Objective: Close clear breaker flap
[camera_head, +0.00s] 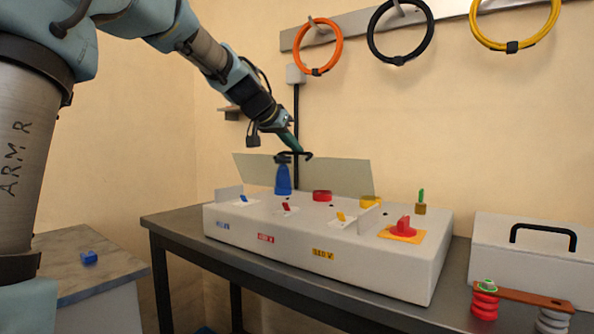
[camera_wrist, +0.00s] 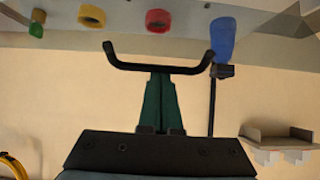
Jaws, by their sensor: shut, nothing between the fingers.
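The clear breaker flap (camera_head: 340,174) stands raised along the back of the white breaker box (camera_head: 400,262), leaning back in the head view. A black handle (camera_head: 293,154) shows at its upper edge, and also in the wrist view (camera_wrist: 155,68). My gripper (camera_head: 297,149) has its green fingers shut together, with nothing between them. In the wrist view its fingertips (camera_wrist: 160,76) are right at the middle of the handle's bar; I cannot tell if they touch it. Three small switches, blue (camera_head: 243,199), red (camera_head: 287,207) and yellow (camera_head: 341,217), sit uncovered on the box top.
A blue post (camera_head: 283,180), a red ring (camera_head: 322,195), a yellow ring (camera_head: 371,202) and a red knob (camera_head: 404,227) stand on the box. A black pole (camera_head: 296,110) rises behind. Cable loops hang above. A grey case (camera_head: 525,250) and insulators (camera_head: 485,302) are at right.

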